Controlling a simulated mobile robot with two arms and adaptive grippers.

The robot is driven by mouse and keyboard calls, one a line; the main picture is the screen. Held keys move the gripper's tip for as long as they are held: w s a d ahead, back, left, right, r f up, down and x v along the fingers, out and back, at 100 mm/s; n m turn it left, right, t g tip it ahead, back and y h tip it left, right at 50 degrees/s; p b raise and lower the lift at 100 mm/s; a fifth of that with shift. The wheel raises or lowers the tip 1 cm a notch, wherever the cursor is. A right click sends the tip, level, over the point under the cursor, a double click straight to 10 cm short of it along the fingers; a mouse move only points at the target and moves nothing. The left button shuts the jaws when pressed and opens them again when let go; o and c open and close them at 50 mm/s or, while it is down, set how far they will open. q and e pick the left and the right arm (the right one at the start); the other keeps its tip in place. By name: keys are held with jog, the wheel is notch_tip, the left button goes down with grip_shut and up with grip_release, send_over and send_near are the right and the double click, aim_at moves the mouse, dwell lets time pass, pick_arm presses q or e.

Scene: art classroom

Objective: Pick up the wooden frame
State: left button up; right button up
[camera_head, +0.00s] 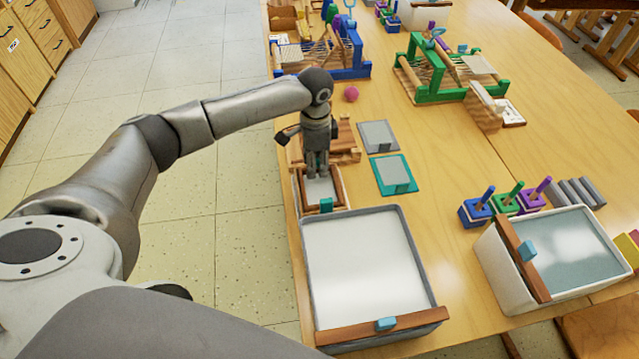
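The small wooden frame (339,190) lies near the left edge of the table, around a pale grey panel, with a teal block at its near side. My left gripper (317,174) points straight down over the far part of this frame and hides some of it. Its fingertips look close together, but I cannot tell whether they touch the frame or hold anything. My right gripper is not in view.
A large white-filled tray (305,255) with a wooden bar (350,335) stands just nearer. Teal (408,178) and grey (378,135) boards lie to the right. A wooden stand (347,135) is behind the gripper. A water tub (488,262) stands at right. Bare table lies between.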

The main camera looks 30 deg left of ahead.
pick_arm(q)
jog(key=shift+c, duration=1.4)
grip_shut()
jog(key=shift+r, duration=0.4)
notch_tip(320, 180, up, 9)
jog(key=shift+r, duration=0.15)
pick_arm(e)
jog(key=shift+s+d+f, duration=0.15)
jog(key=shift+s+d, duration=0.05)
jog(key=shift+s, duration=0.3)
